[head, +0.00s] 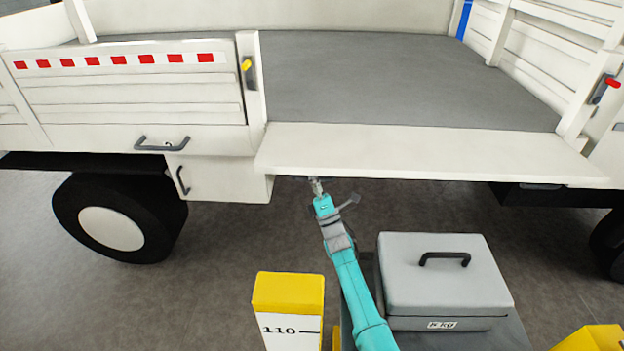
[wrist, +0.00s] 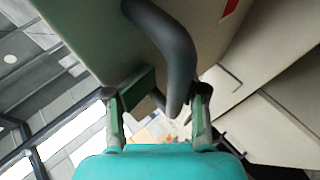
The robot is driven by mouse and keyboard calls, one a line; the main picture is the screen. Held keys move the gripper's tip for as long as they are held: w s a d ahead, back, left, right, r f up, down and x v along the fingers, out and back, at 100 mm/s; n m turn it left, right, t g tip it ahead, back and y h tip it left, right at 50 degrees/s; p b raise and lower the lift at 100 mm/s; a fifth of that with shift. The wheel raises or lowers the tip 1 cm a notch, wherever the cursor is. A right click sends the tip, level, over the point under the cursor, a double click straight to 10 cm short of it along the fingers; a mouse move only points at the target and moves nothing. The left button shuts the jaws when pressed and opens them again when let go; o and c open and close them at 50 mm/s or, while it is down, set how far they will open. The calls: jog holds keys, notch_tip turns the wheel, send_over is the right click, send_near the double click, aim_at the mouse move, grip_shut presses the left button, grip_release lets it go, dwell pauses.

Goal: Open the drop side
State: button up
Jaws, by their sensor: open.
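The drop side (head: 430,150) of the truck bed is swung down from the opening and lies about level, its edge towards me. My gripper (head: 317,182) is at its near edge, towards the left end, partly under it. In the wrist view, my gripper (wrist: 155,95) is open, with a dark curved handle (wrist: 178,50) passing between its fingers. The fingers stand on either side of the handle and are not closed on it; whether one touches it I cannot tell. In the head view this handle is hidden under the panel.
A neighbouring side panel (head: 130,95) with red marks stands upright at the left. Latches with a yellow lever (head: 246,65) and a red lever (head: 612,83) flank the opening. A grey case (head: 440,285) and a yellow-topped post (head: 288,300) stand in front.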

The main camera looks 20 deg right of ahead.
aim_at(326, 181)
notch_tip(326, 181, up, 8)
jog(key=shift+d, duration=0.1)
dwell(0.4)
jog(key=shift+s+d+f, duration=0.6)
jog(key=shift+d+f, duration=0.05)
jog(key=shift+f, duration=1.3)
jog(key=shift+s+d+f, duration=0.65)
jog(key=shift+d+f, duration=0.05)
jog(key=shift+f, duration=1.25)
jog(key=shift+s+d+f, duration=0.6)
jog(key=shift+d+f, duration=0.05)
jog(key=shift+f, duration=1.3)
